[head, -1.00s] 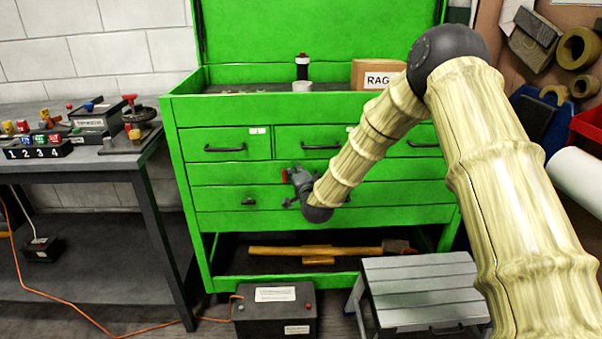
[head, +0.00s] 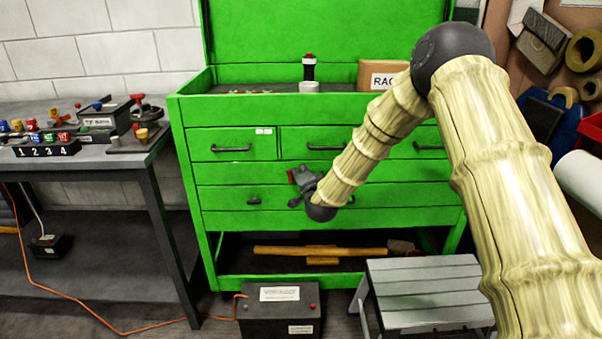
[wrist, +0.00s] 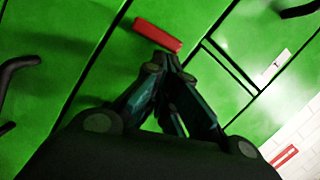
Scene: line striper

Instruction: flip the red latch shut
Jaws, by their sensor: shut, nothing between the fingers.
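The red latch (wrist: 158,35) is a short red bar on the green drawer front, at the top middle of the wrist view. In the head view a small part of the red latch (head: 292,176) shows at the left of my gripper. My gripper (wrist: 170,62) is shut and empty, with its fingertips right at the latch's lower edge in the wrist view. I cannot tell whether they touch it. In the head view my gripper (head: 302,178) is in front of the green tool chest (head: 240,219) and hides part of the latch.
Black drawer handles (head: 232,149) stick out of the chest. A grey step stool (head: 425,290) and a black battery (head: 279,312) stand on the floor in front. A workbench (head: 100,160) with small items is on the left. A cardboard box (head: 378,72) sits on the chest.

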